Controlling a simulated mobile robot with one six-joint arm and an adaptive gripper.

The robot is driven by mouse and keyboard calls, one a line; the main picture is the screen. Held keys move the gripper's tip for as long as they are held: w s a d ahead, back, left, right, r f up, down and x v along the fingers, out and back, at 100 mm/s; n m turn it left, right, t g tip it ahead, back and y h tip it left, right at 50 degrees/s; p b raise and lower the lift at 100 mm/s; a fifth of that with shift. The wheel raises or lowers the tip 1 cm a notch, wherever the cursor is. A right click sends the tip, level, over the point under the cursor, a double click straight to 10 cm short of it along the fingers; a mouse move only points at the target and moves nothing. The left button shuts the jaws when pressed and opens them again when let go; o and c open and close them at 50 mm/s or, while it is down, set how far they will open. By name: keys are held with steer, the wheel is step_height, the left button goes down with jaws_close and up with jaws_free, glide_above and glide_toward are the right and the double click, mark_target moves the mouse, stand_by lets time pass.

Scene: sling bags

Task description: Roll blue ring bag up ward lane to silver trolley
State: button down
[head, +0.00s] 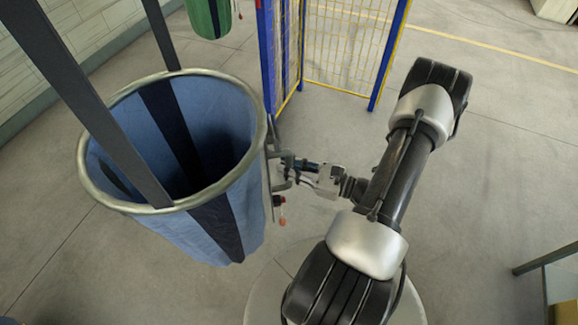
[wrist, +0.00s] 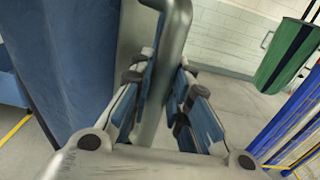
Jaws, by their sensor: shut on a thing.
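The blue ring bag (head: 228,120) hangs by dark straps at the left of the head view, open at the top with a metal rim and dark vertical bands. Its blue side also fills the left of the wrist view (wrist: 70,60). A grey metal handle (wrist: 176,40) stands out from its side. My gripper (head: 288,168) is at the right side of the bag, below the rim. In the wrist view its blue-padded fingers (wrist: 166,95) are shut around the handle bar. I cannot make out a silver trolley in either view.
A blue-post fence with yellow mesh (head: 345,45) stands behind the bag to the right. A green bag (head: 208,15) hangs farther back, also seen in the wrist view (wrist: 287,52). A pale wall (head: 60,40) runs along the left. The concrete floor at right is largely clear.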

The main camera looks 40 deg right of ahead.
stand_by(0.4)
steer(key=shift+w+d, duration=0.35)
steer(key=shift+w, duration=0.2)
steer(key=shift+w+d, duration=0.3)
steer(key=shift+w, duration=0.25)
steer(key=c, duration=1.5)
jaws_free()
steer(key=shift+s, duration=0.1)
steer(key=v, duration=1.2)
steer(key=shift+s, duration=0.1)
